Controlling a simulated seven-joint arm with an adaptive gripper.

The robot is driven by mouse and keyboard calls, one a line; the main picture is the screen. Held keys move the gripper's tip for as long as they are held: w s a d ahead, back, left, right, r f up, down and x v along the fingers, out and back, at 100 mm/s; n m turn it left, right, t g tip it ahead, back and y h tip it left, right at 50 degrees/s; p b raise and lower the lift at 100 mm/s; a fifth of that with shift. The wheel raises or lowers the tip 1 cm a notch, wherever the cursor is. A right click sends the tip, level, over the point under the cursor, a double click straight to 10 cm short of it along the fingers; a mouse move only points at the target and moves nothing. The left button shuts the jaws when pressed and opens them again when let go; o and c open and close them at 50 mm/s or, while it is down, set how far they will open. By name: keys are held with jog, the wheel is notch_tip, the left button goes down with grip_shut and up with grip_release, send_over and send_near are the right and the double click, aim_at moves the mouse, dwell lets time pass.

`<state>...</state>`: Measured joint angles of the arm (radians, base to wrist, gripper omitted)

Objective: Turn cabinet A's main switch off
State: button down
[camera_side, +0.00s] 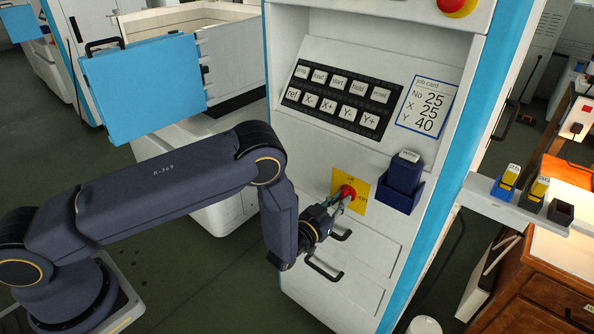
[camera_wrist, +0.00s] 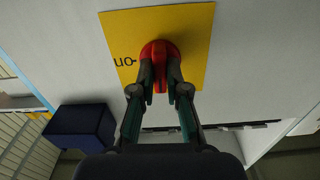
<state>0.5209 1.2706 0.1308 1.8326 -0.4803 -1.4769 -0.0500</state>
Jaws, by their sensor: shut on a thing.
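The red rotary switch (camera_side: 347,191) sits on a yellow plate (camera_side: 358,205) on the front of the white cabinet (camera_side: 300,130). The plate has an "on" mark at its right and a small, hard-to-read mark above the switch. My gripper (camera_side: 337,203) is at the switch, its fingers closed on the red knob. In the wrist view the red switch (camera_wrist: 160,49) shows its grip ridge between my two fingertips (camera_wrist: 160,88). The yellow plate (camera_wrist: 195,25) shows "on" upside down at its left there. The ridge runs roughly up and down in that view, not towards "on". The plate's lower part is hidden by my gripper.
A button panel (camera_side: 340,97) and job card (camera_side: 427,104) are above. A dark blue holder (camera_side: 401,190) is close right of the switch; it also shows in the wrist view (camera_wrist: 82,128). Drawer handles (camera_side: 323,269) stick out below. A blue-fronted door (camera_side: 145,85) is at left.

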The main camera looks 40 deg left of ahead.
jog(key=shift+n, duration=0.3)
dwell(0.4)
jog(key=c, duration=1.2)
grip_release()
jog(key=s, duration=1.2)
